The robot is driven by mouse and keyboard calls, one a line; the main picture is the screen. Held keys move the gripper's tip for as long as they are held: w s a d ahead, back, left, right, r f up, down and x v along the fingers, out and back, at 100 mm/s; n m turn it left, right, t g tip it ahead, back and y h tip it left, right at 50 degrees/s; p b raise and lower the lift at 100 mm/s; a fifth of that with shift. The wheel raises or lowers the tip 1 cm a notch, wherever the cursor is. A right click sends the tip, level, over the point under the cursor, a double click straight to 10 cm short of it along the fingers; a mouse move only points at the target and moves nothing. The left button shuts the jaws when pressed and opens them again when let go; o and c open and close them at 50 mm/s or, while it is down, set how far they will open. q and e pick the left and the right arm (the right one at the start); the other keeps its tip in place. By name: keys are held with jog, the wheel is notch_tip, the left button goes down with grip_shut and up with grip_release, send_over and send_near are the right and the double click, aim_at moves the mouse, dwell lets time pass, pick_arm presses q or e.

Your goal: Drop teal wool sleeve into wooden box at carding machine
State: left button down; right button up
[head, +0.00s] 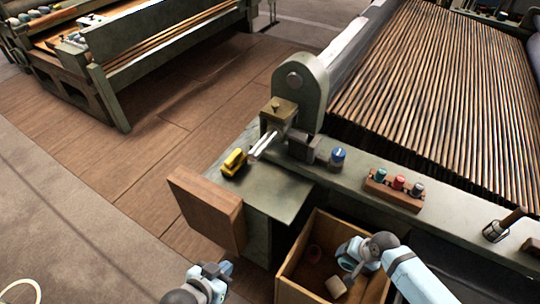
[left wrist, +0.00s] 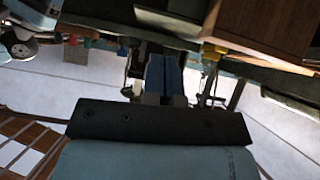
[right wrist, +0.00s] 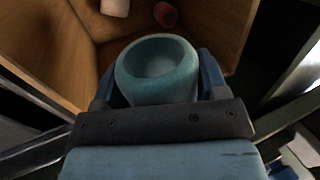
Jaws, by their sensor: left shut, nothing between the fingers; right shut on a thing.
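The teal wool sleeve (right wrist: 158,85) shows large in the right wrist view, a ring with a hollow top, between the two fingers of my right gripper (right wrist: 156,72). My right gripper is shut on it. In the head view my right gripper (head: 347,253) is over the wooden box (head: 292,266) at the carding machine (head: 300,90); I cannot make out the sleeve clearly there. The box walls (right wrist: 215,25) also show around the sleeve in the right wrist view. My left gripper (head: 218,269) is shut and empty, left of the box; its fingers show in the left wrist view (left wrist: 165,80).
A red spool (right wrist: 165,14) and a cream one (right wrist: 116,6) lie in the box. A wooden block (head: 207,210) juts out at the left.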

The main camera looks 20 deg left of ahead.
jog(key=shift+f+b, duration=0.5)
jog(key=shift+f, duration=0.1)
notch_tip(320, 180, down, 5)
jog(key=b, duration=0.5)
jog(key=shift+r, duration=0.1)
jog(key=o, duration=0.8)
pick_arm(q)
jog(key=f, duration=0.2)
jog(key=shift+w+d+f+t, duration=0.2)
jog(key=shift+w+f+t, duration=0.1)
jog(key=shift+w+f, duration=0.1)
jog(key=shift+s, duration=0.1)
